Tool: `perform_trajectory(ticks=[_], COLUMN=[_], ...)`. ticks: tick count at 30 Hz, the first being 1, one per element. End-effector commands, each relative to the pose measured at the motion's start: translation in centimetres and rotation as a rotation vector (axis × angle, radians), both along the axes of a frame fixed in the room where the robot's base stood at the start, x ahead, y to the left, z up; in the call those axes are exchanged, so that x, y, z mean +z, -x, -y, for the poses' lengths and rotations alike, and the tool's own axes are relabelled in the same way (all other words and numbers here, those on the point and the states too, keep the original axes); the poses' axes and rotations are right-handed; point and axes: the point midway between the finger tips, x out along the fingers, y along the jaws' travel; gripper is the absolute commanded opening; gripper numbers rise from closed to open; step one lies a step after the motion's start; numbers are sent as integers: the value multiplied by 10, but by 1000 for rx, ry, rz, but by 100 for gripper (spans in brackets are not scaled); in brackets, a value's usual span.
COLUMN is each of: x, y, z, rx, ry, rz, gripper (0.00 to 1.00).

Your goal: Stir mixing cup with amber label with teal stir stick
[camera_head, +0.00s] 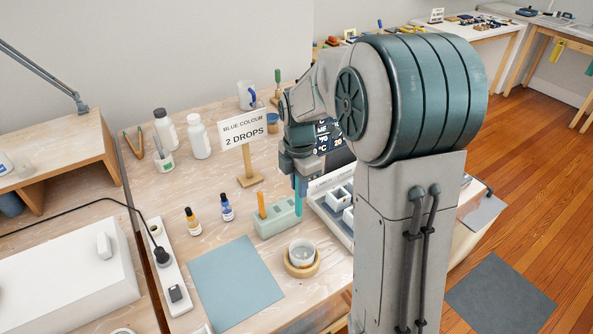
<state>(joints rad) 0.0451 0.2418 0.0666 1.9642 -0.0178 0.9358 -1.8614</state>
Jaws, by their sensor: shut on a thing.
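My gripper (299,176) points down over the right end of a pale green stick holder (272,226). It is shut on the teal stir stick (298,203), which is upright. The stick's lower end meets the holder in the picture; I cannot tell whether it is still in its slot or just clear of it. A small whitish cup (302,250) stands in front of the holder, in a round wooden base (288,267). I cannot make out an amber label on it. My arm hides the table to the right.
An orange stick (262,205) stands in the holder. Two dropper bottles, yellow-labelled (193,222) and blue-labelled (226,208), stand to the left. A sign (243,131) stands behind. A white mould tray (333,222) is right of the holder. The blue mat (236,283) is clear.

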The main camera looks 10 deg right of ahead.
Motion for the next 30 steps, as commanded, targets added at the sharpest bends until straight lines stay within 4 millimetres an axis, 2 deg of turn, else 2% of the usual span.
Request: perform_trajectory(ticks=[1,3,9,17,30], x=[5,7,6,-3,-41], y=[15,30,57,60,59], z=[-2,-4,-5,-1,-3], rx=[2,4,2,-12,-7], ry=[0,1,2,2,2], rz=[0,0,1,0,0], gripper=[0,0,0,0,0])
